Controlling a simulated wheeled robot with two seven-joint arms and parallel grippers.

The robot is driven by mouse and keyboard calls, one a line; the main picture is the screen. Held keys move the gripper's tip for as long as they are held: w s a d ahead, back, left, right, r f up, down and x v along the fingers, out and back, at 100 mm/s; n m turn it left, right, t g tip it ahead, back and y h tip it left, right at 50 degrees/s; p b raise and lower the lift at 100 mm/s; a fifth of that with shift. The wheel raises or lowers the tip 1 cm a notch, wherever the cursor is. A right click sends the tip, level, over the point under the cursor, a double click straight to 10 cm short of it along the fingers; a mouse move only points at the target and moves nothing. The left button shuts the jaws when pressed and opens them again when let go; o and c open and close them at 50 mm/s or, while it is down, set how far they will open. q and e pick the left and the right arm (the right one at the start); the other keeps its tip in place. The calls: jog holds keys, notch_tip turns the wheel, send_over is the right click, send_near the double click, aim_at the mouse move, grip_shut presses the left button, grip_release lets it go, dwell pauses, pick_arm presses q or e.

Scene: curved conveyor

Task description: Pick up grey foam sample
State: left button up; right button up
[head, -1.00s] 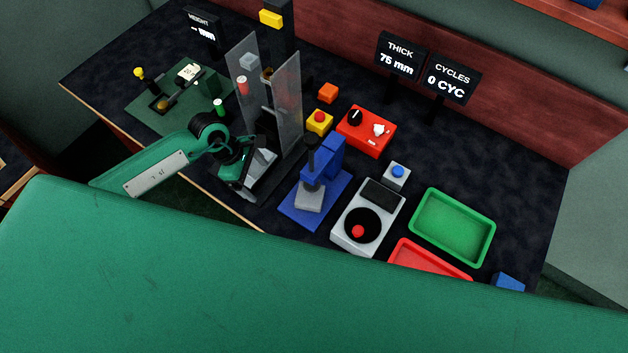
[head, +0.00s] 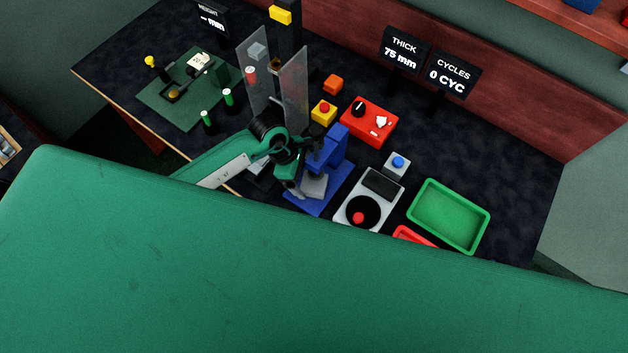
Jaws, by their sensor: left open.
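A grey block (head: 314,186), which looks like the grey foam sample, sits on the base of the blue press (head: 338,150). My left gripper (head: 305,164) is at the left side of the press, close to the block, with its fingers apart and nothing seen between them. The arm and fingers partly cover the press and the block's left side. I cannot tell whether a finger touches the block. My right gripper is not in view.
Clear upright panels (head: 294,90) stand behind my left arm. A grey scale with a black disc (head: 378,186) is right of the press. A red control box (head: 369,122), a yellow button box (head: 323,112) and a green tray (head: 428,240) are also on the table.

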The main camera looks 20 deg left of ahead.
aim_at(309, 181)
pick_arm(q)
jog(key=shift+x, duration=1.55)
jog(key=shift+s+a, duration=0.1)
jog(key=shift+c, duration=0.4)
jog(key=c, duration=1)
jog(key=shift+c, duration=0.2)
